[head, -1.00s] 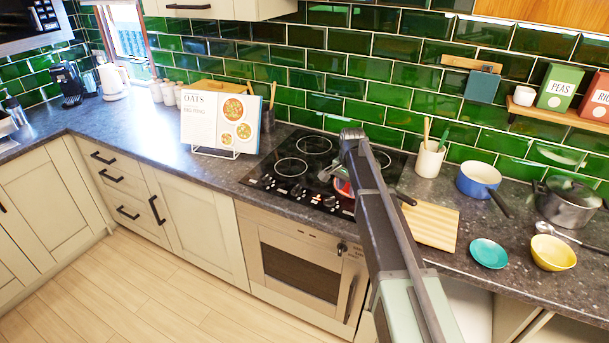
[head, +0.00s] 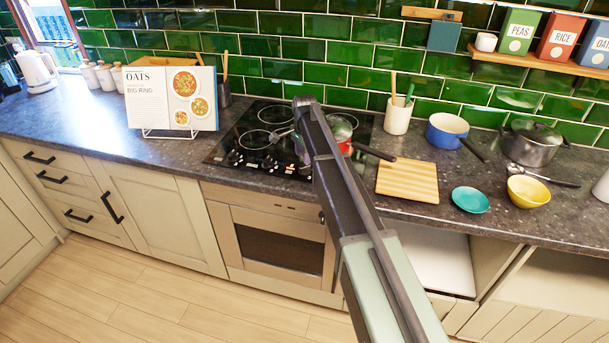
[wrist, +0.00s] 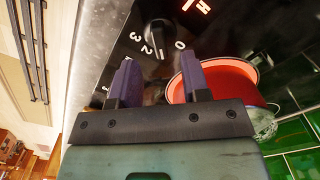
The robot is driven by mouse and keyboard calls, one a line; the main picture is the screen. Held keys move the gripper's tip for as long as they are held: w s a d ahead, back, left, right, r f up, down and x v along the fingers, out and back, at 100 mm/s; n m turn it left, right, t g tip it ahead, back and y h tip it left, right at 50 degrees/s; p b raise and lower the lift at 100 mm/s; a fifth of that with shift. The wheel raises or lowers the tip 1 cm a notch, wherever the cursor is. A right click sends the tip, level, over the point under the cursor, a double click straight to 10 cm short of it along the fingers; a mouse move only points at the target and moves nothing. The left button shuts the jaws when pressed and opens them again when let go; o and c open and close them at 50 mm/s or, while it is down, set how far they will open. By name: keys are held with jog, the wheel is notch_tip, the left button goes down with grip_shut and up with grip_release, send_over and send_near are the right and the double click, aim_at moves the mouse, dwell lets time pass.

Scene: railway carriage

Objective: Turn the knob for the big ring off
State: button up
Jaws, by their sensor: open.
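The black hob (head: 232,142) has a row of knobs (head: 240,160) along its front edge and several ring outlines. In the wrist view a dark knob (wrist: 157,36) stands on the black panel with the marks 0, 1, 2 and 3 around it. My gripper (wrist: 160,78) is open, its two purple-grey fingers on either side of the space below this knob, with nothing between them. In the head view my arm hides most of the gripper and the right-hand knobs. I cannot tell which ring this knob serves.
A red pan (wrist: 217,78) is close beside my right finger; its dark handle (head: 374,152) points right. A red lit mark (wrist: 196,6) shows on the panel. A cookbook (head: 172,100) stands left of the hob, a wooden board (head: 408,182) right.

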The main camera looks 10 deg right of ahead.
aim_at(305, 168)
notch_tip(305, 168, down, 5)
jog(key=b, duration=0.3)
jog(key=shift+r, duration=0.25)
grip_shut()
jog(key=shift+n, duration=0.3)
jog(key=n, duration=0.8)
jog(key=shift+n, duration=0.3)
